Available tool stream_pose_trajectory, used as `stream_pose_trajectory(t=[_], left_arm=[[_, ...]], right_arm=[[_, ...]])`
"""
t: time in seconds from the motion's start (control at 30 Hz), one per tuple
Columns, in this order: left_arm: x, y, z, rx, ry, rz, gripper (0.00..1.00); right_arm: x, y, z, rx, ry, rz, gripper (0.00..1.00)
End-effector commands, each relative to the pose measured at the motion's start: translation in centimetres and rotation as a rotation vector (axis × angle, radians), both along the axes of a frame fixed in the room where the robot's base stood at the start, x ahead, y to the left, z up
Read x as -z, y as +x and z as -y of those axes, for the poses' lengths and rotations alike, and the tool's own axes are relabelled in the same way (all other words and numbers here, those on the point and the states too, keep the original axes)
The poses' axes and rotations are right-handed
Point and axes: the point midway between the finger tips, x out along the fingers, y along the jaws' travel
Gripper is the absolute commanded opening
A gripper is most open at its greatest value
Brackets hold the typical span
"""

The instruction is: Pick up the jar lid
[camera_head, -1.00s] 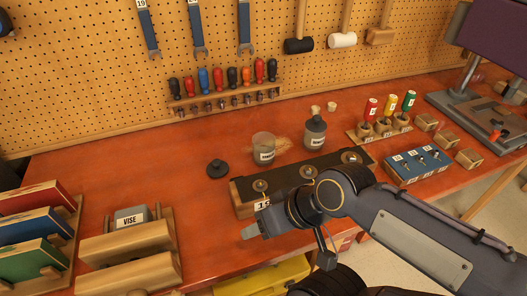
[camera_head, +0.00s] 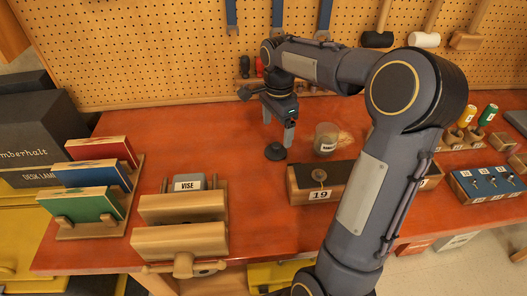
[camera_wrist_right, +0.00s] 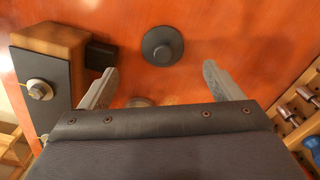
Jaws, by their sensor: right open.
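The jar lid (camera_head: 275,151) is a small dark disc with a knob on top, lying flat on the red-orange bench left of the glass jar (camera_head: 327,138). My right gripper (camera_head: 278,128) points down just above and behind the lid, open and empty. In the right wrist view the lid (camera_wrist_right: 162,45) lies ahead of the two spread fingertips (camera_wrist_right: 160,73), roughly centred between them and apart from both. My left gripper is not in view.
A wooden block marked 19 (camera_head: 318,195) stands right of the lid; my right arm hides part of it. A wooden vise (camera_head: 180,208) and coloured panels in a rack (camera_head: 95,175) stand to the left. The pegboard (camera_head: 150,60) rises behind. Bench left of the lid is clear.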

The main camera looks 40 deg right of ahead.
Motion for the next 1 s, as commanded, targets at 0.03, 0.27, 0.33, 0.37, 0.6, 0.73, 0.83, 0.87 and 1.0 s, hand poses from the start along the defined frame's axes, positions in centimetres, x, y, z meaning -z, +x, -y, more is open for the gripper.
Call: stream_pose_trajectory(t=[0.03, 0.27, 0.33, 0.37, 0.6, 0.73, 0.83, 0.87, 1.0], left_arm=[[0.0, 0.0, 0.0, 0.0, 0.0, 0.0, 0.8], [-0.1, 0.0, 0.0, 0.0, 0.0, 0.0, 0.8], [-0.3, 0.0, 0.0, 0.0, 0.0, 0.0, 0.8], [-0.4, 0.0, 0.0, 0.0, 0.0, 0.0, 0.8], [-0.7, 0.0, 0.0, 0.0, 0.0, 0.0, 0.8], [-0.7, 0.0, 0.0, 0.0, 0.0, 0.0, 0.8], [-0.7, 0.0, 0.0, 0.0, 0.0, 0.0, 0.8], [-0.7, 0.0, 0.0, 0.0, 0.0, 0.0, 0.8], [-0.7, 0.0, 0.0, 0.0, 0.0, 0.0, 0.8]], right_arm=[[0.5, 0.1, 0.1, 0.009, 0.0, -0.006, 0.86], [3.0, 0.1, 0.1, 0.011, 0.001, -0.006, 0.86], [3.9, 0.2, 0.2, 0.01, 0.001, -0.007, 0.86], [4.3, 0.2, 0.2, 0.01, 0.001, -0.007, 0.86], [7.4, 0.4, 0.3, 0.008, 0.0, -0.003, 0.86], [7.7, 0.4, 0.3, 0.008, 0.0, -0.001, 0.86], [7.6, 0.4, 0.3, 0.008, 0.0, -0.001, 0.86], [7.6, 0.4, 0.3, 0.008, 0.0, -0.001, 0.86], [7.6, 0.4, 0.3, 0.008, 0.0, -0.001, 0.69]])
